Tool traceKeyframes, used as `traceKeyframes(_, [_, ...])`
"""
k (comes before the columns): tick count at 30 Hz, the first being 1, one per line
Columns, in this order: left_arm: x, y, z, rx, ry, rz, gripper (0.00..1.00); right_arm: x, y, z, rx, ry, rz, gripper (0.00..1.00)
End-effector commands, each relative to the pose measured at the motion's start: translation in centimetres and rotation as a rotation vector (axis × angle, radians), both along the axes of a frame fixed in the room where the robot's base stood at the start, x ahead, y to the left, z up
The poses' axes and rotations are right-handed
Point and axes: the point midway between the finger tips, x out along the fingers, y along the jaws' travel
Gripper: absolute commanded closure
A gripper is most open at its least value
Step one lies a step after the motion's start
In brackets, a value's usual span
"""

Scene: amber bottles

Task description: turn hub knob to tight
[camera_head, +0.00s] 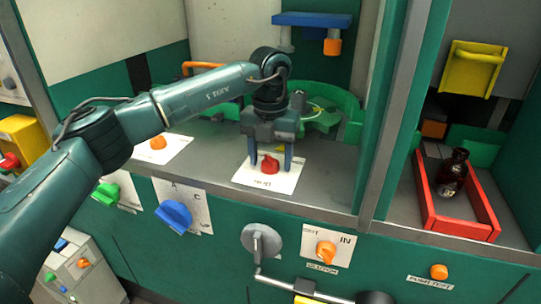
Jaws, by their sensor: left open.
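A red knob (270,165) stands on a white label plate (290,181) on the grey ledge. The print on the plate is too small to read, so I cannot confirm that this is the hub knob. My left gripper (270,158) points down over it, open, with one blue finger on each side of the knob. The fingers look apart from the knob, but I cannot tell how near they are. My right gripper is not in view.
An orange knob (158,142) sits on the ledge to the left. Blue (174,215) and green (106,194) knobs, a grey crank (262,241) and an orange knob (326,251) are on the front panel. A red tray (463,226) at right holds an amber bottle (453,175). Green curved parts (325,112) stand behind the gripper.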

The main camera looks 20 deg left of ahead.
Motion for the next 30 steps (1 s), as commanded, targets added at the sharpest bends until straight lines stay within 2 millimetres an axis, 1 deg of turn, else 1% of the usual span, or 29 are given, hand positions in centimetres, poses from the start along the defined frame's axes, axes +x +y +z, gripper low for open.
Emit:
traceKeyframes(4, [0.0, 0.0, 0.7, 0.0, 0.0, 0.0, 0.41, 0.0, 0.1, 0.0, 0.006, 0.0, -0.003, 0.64])
traceKeyframes(8, [0.0, 0.0, 2.7, 0.0, -0.003, 0.0, 0.41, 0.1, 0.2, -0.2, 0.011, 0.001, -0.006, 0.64])
traceKeyframes(15, [0.0, -0.1, 8.2, -0.001, -0.004, -0.001, 0.41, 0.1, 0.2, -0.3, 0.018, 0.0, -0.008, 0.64])
traceKeyframes(18, [0.0, 0.0, 10.2, -0.001, -0.003, 0.001, 0.41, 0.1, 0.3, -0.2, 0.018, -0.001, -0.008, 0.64])
traceKeyframes(21, [0.0, 0.0, 11.7, 0.0, -0.003, 0.0, 0.41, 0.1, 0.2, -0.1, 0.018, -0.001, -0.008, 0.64])
traceKeyframes(25, [0.0, 0.0, 12.8, 0.0, -0.001, 0.0, 0.41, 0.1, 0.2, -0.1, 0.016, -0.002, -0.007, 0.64])
traceKeyframes(30, [0.0, 0.0, 13.2, 0.0, 0.0, 0.0, 0.41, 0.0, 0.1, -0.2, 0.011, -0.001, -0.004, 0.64])
